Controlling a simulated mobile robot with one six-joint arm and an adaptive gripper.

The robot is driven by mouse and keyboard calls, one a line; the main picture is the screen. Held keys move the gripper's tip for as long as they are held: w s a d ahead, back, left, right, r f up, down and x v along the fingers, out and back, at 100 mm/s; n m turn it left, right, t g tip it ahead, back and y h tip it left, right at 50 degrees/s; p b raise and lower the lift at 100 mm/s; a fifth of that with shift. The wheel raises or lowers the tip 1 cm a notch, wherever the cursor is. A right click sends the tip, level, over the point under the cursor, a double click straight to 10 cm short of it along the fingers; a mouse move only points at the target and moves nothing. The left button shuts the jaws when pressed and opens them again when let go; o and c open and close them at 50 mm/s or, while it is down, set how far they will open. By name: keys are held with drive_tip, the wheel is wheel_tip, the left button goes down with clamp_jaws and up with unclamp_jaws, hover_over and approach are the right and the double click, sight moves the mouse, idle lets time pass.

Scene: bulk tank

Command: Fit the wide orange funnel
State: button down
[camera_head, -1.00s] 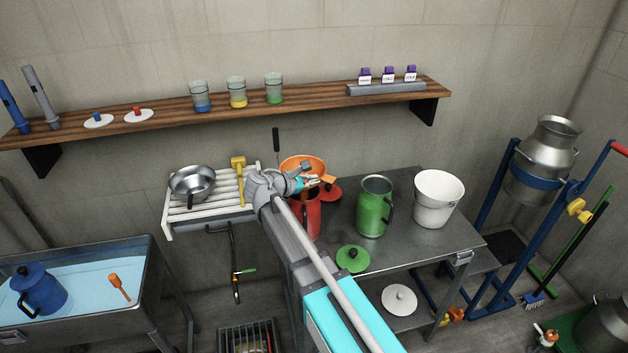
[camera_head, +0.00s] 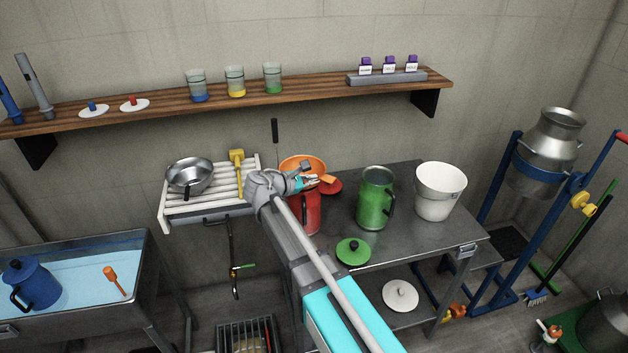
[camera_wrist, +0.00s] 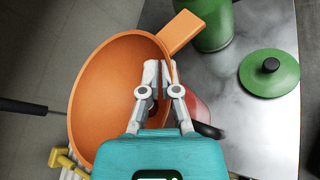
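The wide orange funnel (camera_head: 303,161) is over or just behind the top of the red can (camera_head: 306,214) on the metal table. It fills the left of the wrist view (camera_wrist: 105,95), its mouth facing the camera and its tab pointing up. My gripper (camera_head: 312,181) is at the funnel's near right rim. In the wrist view its fingertips (camera_wrist: 158,68) are close together on the rim wall. The red can (camera_wrist: 200,108) shows partly past the funnel's edge, with a black handle. The funnel's spout is hidden, so I cannot tell whether it sits in the can.
A green can (camera_head: 375,200), a white bucket (camera_head: 438,192) and a green lid (camera_head: 353,251) stand close by on the table. A red lid (camera_head: 331,187) lies behind the red can. A slatted rack (camera_head: 205,205) with a steel strainer (camera_head: 189,177) is at the left.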

drive_tip(key=c, duration=1.3)
unclamp_jaws()
drive_tip(key=shift+c, duration=0.2)
drive_tip(key=o, duration=0.6)
drive_tip(key=shift+s+r, duration=0.1)
